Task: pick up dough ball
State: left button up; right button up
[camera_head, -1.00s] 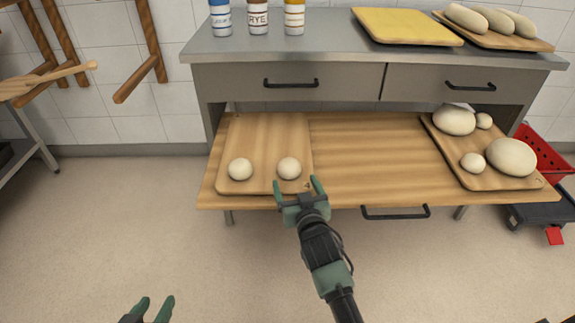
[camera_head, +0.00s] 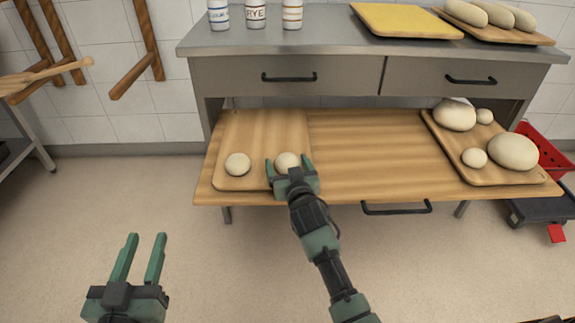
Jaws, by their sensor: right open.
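Two small pale dough balls lie on the left wooden board: a left dough ball (camera_head: 237,164) and a right dough ball (camera_head: 287,161). My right gripper (camera_head: 287,165) is open at the right dough ball, with a green finger on either side of it in the picture. The ball's near side is partly hidden by the gripper, and I cannot tell whether the fingers touch it. My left gripper (camera_head: 141,244) is open and empty, over the floor at the lower left.
The left board (camera_head: 262,126) lies on a wooden shelf (camera_head: 365,150) under a grey counter (camera_head: 340,40). A right board (camera_head: 496,174) holds several dough balls of mixed sizes. The shelf's middle is clear. A red crate (camera_head: 540,150) stands at the right.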

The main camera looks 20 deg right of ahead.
jog(key=c, duration=1.4)
jog(key=shift+r, duration=0.2)
